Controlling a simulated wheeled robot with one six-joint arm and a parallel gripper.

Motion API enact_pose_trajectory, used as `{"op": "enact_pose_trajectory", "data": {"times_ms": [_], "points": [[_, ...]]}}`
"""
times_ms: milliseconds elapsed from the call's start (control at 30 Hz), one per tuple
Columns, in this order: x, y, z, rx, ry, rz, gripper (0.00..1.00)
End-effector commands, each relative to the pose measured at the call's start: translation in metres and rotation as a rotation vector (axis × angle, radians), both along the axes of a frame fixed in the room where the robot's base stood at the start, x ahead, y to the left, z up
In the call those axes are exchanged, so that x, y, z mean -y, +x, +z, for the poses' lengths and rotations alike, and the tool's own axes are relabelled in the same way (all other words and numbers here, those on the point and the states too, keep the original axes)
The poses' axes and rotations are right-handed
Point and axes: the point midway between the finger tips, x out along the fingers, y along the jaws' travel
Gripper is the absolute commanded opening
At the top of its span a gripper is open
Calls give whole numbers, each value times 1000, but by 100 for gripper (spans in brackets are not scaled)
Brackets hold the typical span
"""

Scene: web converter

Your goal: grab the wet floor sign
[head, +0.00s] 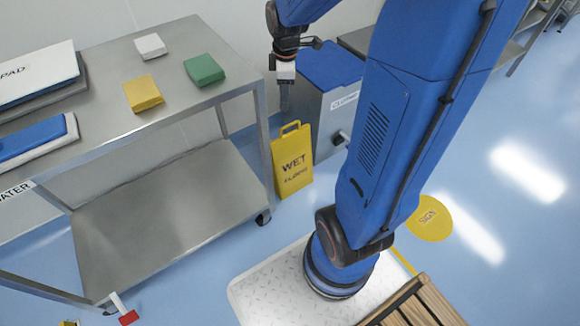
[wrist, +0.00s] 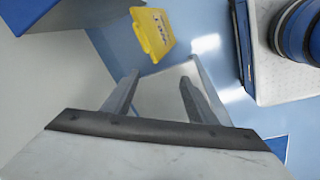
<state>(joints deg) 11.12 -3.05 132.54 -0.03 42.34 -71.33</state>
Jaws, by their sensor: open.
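The wet floor sign (head: 293,162) is a yellow folding panel with dark lettering and a handle slot at its top. It stands upright on the blue floor between the steel cart and the grey bin. In the wrist view the sign (wrist: 153,33) is at the top, beyond my fingers. My gripper (head: 285,100) hangs above the sign in the head view, apart from it. In the wrist view my gripper (wrist: 157,88) has its two fingers spread with nothing between them.
A steel cart (head: 170,205) stands left of the sign, with green (head: 204,69) and yellow (head: 143,93) blocks on top. A grey bin with a blue lid (head: 330,68) stands close behind the sign. A round yellow floor marking (head: 429,219) lies on open floor at right.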

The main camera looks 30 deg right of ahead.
Motion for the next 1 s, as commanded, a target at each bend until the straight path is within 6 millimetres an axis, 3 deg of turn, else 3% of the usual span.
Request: {"op": "enact_pose_trajectory", "data": {"times_ms": [200, 500, 867, 1000], "points": [[27, 34, -49, -62, -13, 194, 52], [60, 66, -118, -126, -14, 452, 52], [73, 76, -154, -147, -10, 555, 52], [72, 75, -177, -147, -9, 554, 52]]}}
